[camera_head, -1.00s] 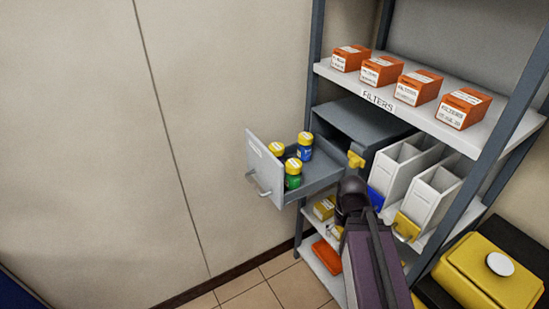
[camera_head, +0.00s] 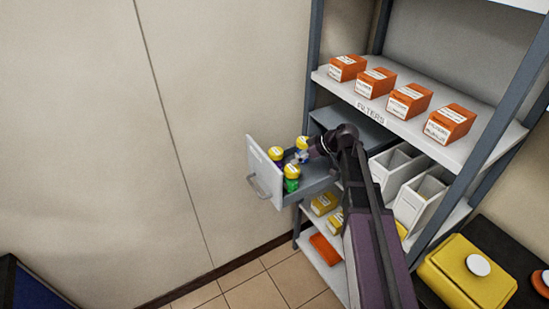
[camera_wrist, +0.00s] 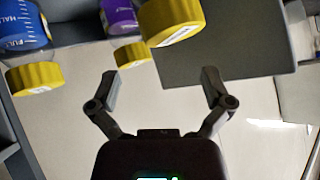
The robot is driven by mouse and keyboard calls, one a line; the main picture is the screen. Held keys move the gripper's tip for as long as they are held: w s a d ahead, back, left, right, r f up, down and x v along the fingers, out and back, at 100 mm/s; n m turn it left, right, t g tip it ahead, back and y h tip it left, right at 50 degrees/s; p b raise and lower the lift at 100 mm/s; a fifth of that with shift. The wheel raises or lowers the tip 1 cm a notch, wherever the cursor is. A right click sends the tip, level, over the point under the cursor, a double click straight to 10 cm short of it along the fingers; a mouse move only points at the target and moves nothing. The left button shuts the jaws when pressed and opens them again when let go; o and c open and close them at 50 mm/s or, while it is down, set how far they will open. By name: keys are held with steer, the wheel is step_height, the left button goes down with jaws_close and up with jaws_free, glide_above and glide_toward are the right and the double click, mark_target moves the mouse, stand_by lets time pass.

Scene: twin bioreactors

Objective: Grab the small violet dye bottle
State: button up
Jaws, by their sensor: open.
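The violet dye bottle (camera_head: 276,154) has a yellow cap and stands in the open drawer (camera_head: 263,172). In the wrist view its violet body (camera_wrist: 118,17) is cut off by the top edge, with its cap below it. A green bottle (camera_head: 291,184) and a blue bottle (camera_wrist: 22,25), both yellow-capped, stand near it. My gripper (camera_wrist: 160,80) is open and empty, its fingers apart below the caps in the wrist view. In the head view it is over the right side of the drawer and partly covers the blue bottle.
The drawer sticks out from a metal shelf rack, close to the wall. Orange filter boxes (camera_head: 409,99) stand on the shelf above. White bins (camera_head: 395,170) stand right of the drawer. A yellow case (camera_head: 468,275) is at lower right.

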mark_target(278, 152)
steer(key=w+a+r+n+y+p, duration=0.1)
steer(key=w+a+r+n+y, duration=0.1)
steer(key=w+r, duration=0.4)
steer(key=shift+a+r+n+t+y, duration=0.15)
steer(key=shift+a+n+t+y, duration=0.2)
steer(key=shift+n+y, duration=0.55)
steer(key=shift+a+f+b, duration=0.15)
steer(key=shift+f+b, duration=1.25)
steer(key=shift+a+f+b, duration=0.2)
steer(key=shift+f+b, duration=1.2)
steer(key=shift+f, duration=0.05)
steer(key=shift+a+f+b, duration=0.15)
steer(key=shift+f+b, duration=1.25)
steer(key=shift+a+f, duration=0.1)
steer(key=shift+b+x, duration=1.2)
steer(key=shift+x, duration=1.9)
